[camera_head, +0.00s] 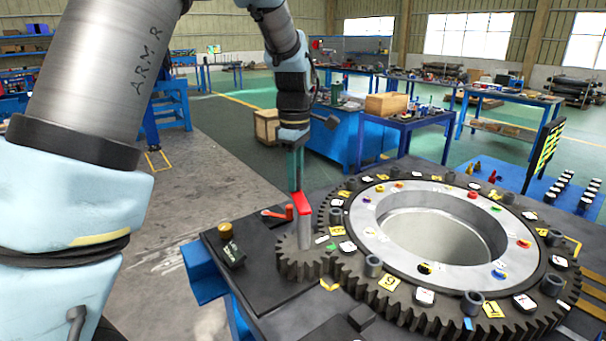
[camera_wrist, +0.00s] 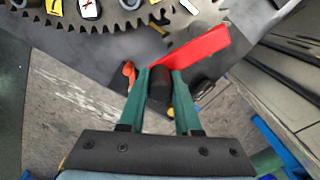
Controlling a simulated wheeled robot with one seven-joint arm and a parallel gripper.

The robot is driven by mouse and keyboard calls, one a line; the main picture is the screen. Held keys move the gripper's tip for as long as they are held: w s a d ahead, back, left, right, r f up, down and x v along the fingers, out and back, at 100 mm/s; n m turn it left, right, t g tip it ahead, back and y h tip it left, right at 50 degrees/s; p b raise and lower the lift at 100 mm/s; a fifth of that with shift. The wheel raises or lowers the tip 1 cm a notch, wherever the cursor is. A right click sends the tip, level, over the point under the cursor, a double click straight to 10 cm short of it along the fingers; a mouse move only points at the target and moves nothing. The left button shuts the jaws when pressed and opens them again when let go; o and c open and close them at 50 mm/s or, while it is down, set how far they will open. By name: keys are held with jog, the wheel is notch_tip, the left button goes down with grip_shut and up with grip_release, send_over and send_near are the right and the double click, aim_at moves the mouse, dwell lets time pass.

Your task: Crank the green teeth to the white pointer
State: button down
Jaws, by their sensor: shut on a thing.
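My gripper (camera_head: 296,184) has green fingers and is shut on the black crank handle (camera_wrist: 160,86), which stands between the fingertips in the wrist view. The red crank arm (camera_wrist: 200,52) runs from there to the upper right in that view. In the head view the red crank arm (camera_head: 302,203) sits atop a grey shaft above the small dark gear (camera_head: 300,268). The small gear meets the large toothed ring (camera_head: 405,303). A small green mark (camera_head: 332,246) shows near where they meet.
A small orange-red lever (camera_head: 275,214) stands just left of the crank. A black block with a brass knob (camera_head: 225,230) is at the stand's left corner. Round posts (camera_head: 374,266) rise from the ring.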

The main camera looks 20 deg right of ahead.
jog(key=shift+a, duration=0.8)
jog(key=shift+f, duration=0.1)
jog(key=c, duration=0.6)
grip_release()
notch_tip(320, 180, up, 11)
jog(key=b, duration=0.2)
